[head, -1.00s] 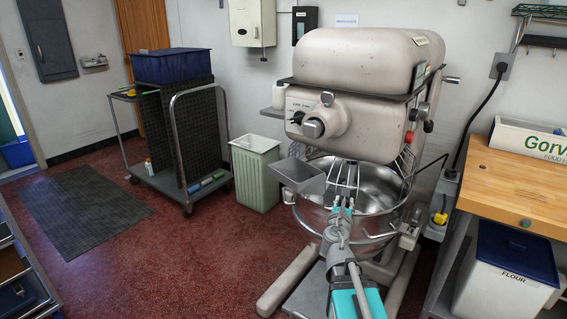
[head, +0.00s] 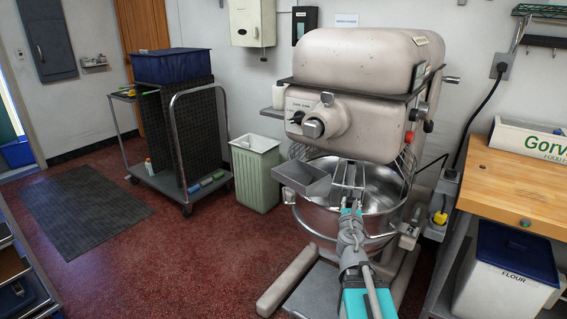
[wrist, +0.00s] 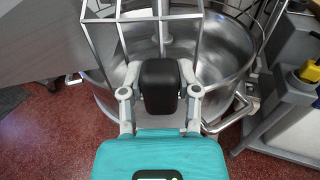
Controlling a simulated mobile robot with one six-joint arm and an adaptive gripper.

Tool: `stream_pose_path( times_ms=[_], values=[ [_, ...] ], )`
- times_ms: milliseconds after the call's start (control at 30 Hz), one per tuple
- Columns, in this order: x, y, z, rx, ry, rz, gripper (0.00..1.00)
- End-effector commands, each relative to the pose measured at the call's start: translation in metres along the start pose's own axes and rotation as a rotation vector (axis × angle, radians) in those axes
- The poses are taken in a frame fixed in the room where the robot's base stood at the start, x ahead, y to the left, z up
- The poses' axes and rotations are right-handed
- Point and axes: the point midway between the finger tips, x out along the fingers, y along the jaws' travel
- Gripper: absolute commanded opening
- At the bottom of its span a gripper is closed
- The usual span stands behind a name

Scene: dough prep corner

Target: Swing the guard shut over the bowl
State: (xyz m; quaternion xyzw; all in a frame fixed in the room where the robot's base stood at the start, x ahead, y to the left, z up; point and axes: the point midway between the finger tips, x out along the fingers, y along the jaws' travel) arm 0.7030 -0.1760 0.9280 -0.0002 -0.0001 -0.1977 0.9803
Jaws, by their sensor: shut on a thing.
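The steel bowl (head: 383,190) sits under the mixer head (head: 355,110). The wire guard (head: 347,176) shows at the bowl's front left, with a grey metal chute (head: 303,179) on its left; the bowl's right part shows uncovered.
A green bin (head: 255,172) and a cart (head: 180,130) with a blue tub stand left of the mixer. A wooden bench (head: 515,185) and a flour bin (head: 505,275) are on the right. Red floor is open at front left.

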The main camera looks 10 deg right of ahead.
Motion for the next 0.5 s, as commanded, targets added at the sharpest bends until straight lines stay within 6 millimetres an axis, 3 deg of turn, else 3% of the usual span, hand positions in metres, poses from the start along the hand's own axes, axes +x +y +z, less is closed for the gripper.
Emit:
stream_pose_path(
  times_ms=[500],
  values=[
    [0.004, -0.027, 0.000, 0.000, 0.000, 0.088, 0.00]
  ],
)
